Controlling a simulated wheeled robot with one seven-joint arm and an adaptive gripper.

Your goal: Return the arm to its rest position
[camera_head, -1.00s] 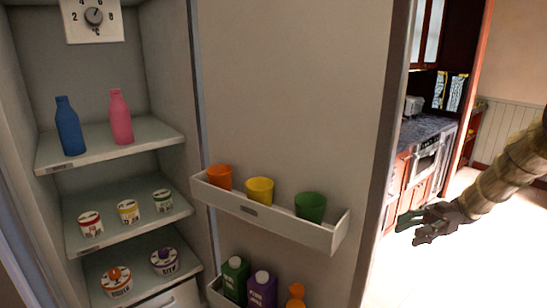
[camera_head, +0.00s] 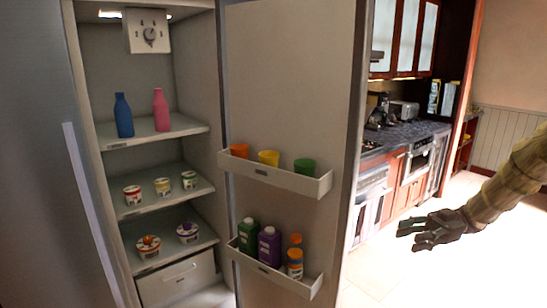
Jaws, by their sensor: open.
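My gripper (camera_head: 408,234) is at the right of the head view, at the end of my arm (camera_head: 505,190). It points left, its fingers are apart and nothing is between them. It hangs in front of the bright floor, to the right of the open fridge door (camera_head: 290,90), and appears apart from it.
The fridge stands open, with bottles, cups and a drawer (camera_head: 175,282) inside. The door racks (camera_head: 300,184) hold cups and bottles. A kitchen counter (camera_head: 405,135) with an oven (camera_head: 418,162) lies behind. Bright floor (camera_head: 385,275) below my gripper looks clear.

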